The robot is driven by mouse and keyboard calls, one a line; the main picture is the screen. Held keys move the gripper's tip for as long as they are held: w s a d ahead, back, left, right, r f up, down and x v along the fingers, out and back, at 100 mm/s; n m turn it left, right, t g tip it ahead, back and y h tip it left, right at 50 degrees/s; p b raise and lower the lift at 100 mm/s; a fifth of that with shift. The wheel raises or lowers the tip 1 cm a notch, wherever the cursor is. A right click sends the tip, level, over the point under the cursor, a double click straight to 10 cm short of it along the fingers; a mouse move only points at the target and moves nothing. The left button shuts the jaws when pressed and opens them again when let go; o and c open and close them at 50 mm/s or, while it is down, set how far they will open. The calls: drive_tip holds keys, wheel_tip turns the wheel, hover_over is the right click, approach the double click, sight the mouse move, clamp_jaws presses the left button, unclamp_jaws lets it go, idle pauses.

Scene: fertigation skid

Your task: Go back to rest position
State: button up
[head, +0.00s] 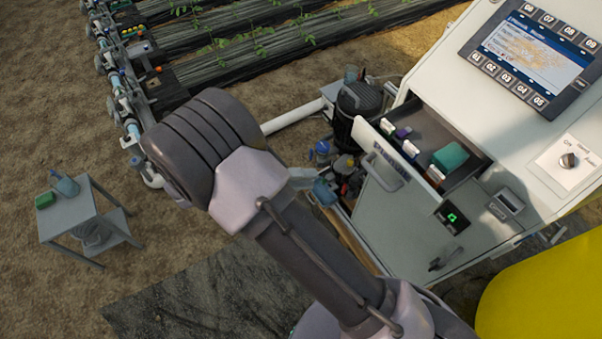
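My arm (305,240) rises from the bottom of the head view towards the upper left, and its dark rounded joint (205,145) stands over the soil. My gripper is not seen; the parts of the arm beyond that joint are out of sight. Whether it holds anything does not show. The white cabinet (420,215) stands to the right of my arm, with its drawer (378,150) pulled open. Several small items lie in the drawer, among them a teal one (449,157).
A control panel (530,55) with a lit screen tops the cabinet. A small grey table (70,213) with a bottle and a green item stands at left. A dark drum and clutter (358,105) sit behind my arm. A yellow tank (545,285) is at lower right. Bare soil lies upper left.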

drive_tip(key=s+d+r+m+g+y+b, duration=0.25)
drive_tip(key=s+d+g+y+b, duration=0.25)
drive_tip(key=d+y+b, duration=0.5)
drive_tip(key=s+d+m+t+y+b, duration=0.1)
drive_tip(key=s+m+t+y+b, duration=0.4)
drive_tip(key=s+t+y+b, duration=0.1)
drive_tip(key=shift+s+r+t+y, duration=0.45)
drive_tip(key=shift+t+y, duration=0.35)
drive_tip(key=shift+t, duration=0.1)
